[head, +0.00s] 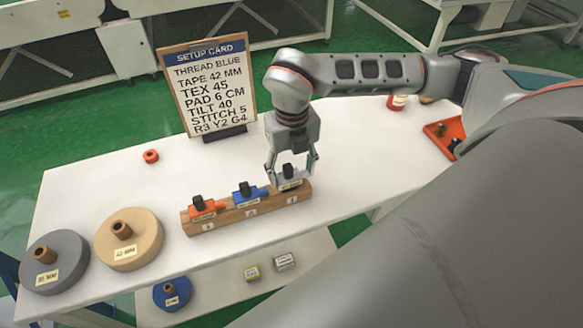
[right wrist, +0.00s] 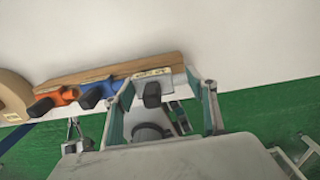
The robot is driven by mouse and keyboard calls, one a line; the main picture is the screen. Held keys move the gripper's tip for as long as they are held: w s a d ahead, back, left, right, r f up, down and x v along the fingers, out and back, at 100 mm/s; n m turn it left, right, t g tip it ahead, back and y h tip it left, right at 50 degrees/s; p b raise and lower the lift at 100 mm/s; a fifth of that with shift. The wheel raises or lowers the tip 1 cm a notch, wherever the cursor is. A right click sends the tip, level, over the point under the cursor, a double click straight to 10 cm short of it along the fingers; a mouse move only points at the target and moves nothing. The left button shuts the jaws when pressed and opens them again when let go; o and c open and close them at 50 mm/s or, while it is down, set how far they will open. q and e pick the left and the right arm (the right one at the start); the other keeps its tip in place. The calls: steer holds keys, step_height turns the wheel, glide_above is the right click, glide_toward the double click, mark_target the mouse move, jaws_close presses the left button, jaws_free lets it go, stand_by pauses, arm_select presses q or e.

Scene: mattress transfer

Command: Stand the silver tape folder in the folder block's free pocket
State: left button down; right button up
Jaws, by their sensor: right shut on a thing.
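The wooden folder block (head: 232,217) lies near the front edge of the white table. An orange folder (head: 203,208) stands in its left pocket and a blue folder (head: 246,191) in its middle pocket. The silver tape folder (head: 291,183), with a black knob, is at the block's right-hand pocket; whether it is fully seated cannot be told. My right gripper (head: 290,172) points down and is shut on the silver folder. In the right wrist view the silver folder (right wrist: 152,76) shows between the fingers (right wrist: 160,107), in line with the other two. My left gripper is out of view.
A setup card (head: 208,85) stands behind the block. An orange tray (head: 436,131) is at far right. A lower shelf (head: 225,287) holds a blue roll (head: 172,300).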

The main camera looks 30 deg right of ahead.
steer(key=shift+f+b, duration=0.55)
steer(key=shift+f, duration=0.45)
steer(key=o, duration=1.4)
step_height(320, 180, up, 12)
